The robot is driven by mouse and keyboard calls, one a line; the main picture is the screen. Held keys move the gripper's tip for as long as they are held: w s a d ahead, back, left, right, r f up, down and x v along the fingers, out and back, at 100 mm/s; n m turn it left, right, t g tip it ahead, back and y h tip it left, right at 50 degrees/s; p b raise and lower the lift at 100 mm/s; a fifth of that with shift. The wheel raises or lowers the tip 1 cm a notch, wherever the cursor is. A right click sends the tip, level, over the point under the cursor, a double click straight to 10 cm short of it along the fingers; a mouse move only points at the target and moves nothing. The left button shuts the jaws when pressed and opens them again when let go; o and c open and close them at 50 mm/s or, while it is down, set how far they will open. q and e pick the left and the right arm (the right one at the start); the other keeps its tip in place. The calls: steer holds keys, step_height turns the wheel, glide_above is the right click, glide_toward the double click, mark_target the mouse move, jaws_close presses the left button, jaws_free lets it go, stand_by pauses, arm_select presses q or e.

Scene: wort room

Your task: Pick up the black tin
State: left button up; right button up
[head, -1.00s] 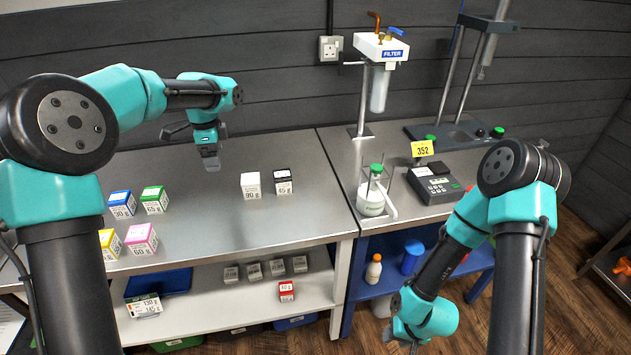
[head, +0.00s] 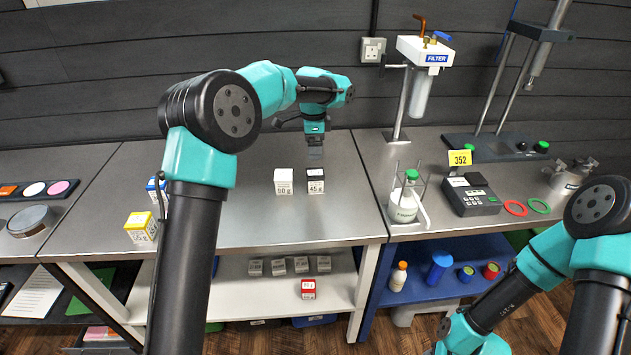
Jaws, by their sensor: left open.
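The black tin (head: 315,185) is a small box with a black top and a white label reading 45 g. It stands upright on the steel bench, just right of a white tin (head: 283,181). My left gripper (head: 315,153) is open and points down, above or just behind the black tin in the head view. A gap shows between its tips and the tin's top, and it holds nothing. My right arm comes in at the lower right, and its gripper is out of view below the frame.
A blue tin (head: 153,188) and a yellow tin (head: 141,227) stand at left, partly near my left arm. A green-capped bottle (head: 404,203) in a stand, a scale (head: 472,196) and a filter unit (head: 425,50) are at right. The bench around the black tin is mostly clear.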

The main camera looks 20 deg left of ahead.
mark_target(314, 173)
arm_select(q)
step_height(314, 173, down, 9)
steer(key=shift+r, duration=0.2)
stand_by(0.3)
steer(key=shift+w+d+f, duration=0.1)
steer(key=shift+d+f, duration=0.05)
steer(key=shift+f, duration=1.2)
steer(key=shift+d+f, duration=0.1)
steer(key=shift+f, duration=1.2)
steer(key=c, duration=1.1)
